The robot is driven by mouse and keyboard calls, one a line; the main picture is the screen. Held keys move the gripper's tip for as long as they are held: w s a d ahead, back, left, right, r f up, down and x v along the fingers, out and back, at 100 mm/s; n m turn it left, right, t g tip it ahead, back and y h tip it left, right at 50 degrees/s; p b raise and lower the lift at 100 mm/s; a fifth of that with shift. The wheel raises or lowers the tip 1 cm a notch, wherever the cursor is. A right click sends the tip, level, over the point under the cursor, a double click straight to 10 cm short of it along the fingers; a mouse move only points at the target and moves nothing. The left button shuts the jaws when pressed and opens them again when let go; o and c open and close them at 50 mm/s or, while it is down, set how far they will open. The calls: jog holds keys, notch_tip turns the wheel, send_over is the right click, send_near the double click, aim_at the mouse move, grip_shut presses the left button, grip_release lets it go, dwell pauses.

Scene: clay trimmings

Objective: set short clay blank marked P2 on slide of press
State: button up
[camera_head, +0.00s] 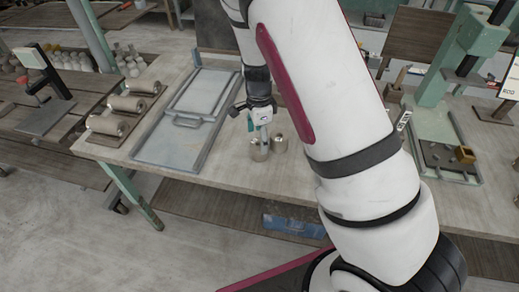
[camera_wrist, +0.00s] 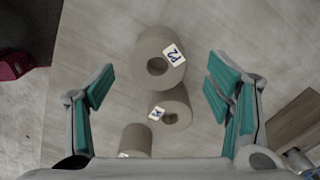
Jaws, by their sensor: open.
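The clay blank marked P2 (camera_wrist: 150,44) is a grey-tan cylinder with a central hole, at the top of the wrist view. A second blank (camera_wrist: 178,100) with a hard-to-read label is below it, and a third (camera_wrist: 134,140) is nearer the wrist. My gripper (camera_wrist: 158,78) is open and empty, its teal-padded fingers apart on either side of the blanks in that view. In the head view my gripper (camera_head: 262,122) is just above the blanks (camera_head: 259,151) on the table. A grey framed slide with a handle (camera_head: 192,121) lies left of them.
A green press-like machine (camera_head: 452,65) stands at the right, with a rimmed base holding a brass-coloured block (camera_head: 465,154). Several clay rolls (camera_head: 108,125) lie at the table's left. My arm hides much of the table's middle. Bare tabletop (camera_head: 215,175) shows in front of the blanks.

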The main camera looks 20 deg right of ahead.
jog(key=shift+s+d+f, duration=0.1)
jog(key=shift+f, duration=1.8)
jog(key=c, duration=1.4)
jog(key=shift+c, duration=1)
jog(key=shift+r, duration=0.1)
